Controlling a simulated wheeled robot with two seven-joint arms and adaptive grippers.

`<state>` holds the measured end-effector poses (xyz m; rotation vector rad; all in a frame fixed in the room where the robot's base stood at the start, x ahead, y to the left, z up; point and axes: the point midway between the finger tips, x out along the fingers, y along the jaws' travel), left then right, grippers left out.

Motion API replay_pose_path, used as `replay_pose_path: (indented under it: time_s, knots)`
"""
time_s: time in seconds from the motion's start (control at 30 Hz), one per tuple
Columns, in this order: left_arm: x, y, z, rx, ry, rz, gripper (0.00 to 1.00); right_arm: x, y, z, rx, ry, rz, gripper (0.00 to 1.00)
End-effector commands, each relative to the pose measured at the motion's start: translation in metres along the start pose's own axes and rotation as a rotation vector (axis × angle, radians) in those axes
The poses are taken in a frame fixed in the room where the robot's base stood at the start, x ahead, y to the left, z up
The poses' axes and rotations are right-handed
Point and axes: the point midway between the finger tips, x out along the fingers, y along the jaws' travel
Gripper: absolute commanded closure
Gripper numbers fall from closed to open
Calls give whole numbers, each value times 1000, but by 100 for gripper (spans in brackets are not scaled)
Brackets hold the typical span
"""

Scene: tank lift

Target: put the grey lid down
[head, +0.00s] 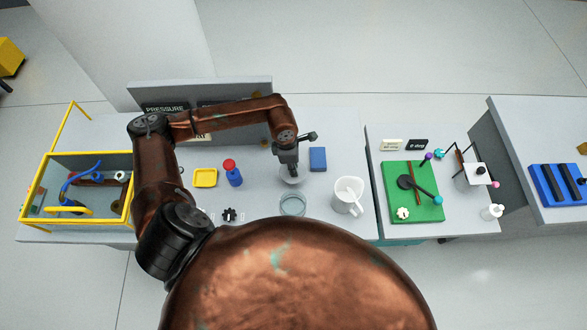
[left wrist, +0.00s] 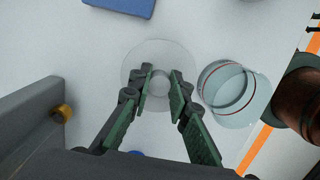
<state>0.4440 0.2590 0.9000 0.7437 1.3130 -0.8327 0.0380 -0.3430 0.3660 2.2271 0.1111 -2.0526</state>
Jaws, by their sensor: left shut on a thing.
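The grey lid (left wrist: 150,52) is a pale, see-through disc with a round knob in its middle. In the head view the lid (head: 292,180) is partly hidden under my left gripper (head: 289,163). In the left wrist view my left gripper (left wrist: 161,88) has its two fingers on either side of the knob and is shut on it. The lid lies flat, at or close above the bench; I cannot tell whether it touches. An open clear glass jar (left wrist: 226,92) stands beside it, and in the head view the jar (head: 292,206) is just in front of the lid. My right gripper is not in view.
A blue block (head: 318,159) lies right of the lid, and a white jug (head: 347,196) stands at the front right. A blue bottle with a red cap (head: 233,173) and a yellow tray (head: 205,177) are to the left.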

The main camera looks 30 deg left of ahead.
Motion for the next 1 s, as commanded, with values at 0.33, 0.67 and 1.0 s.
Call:
replay_pose_path:
  time_s: [0.33, 0.67, 1.0]
  knots:
    - [24, 19, -3, 0, 1, -1, 100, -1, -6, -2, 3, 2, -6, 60]
    - [53, 19, -6, 2, -1, 0, 100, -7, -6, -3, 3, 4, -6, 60]
    - [55, 18, -6, 2, 0, 0, 77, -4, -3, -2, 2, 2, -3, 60]
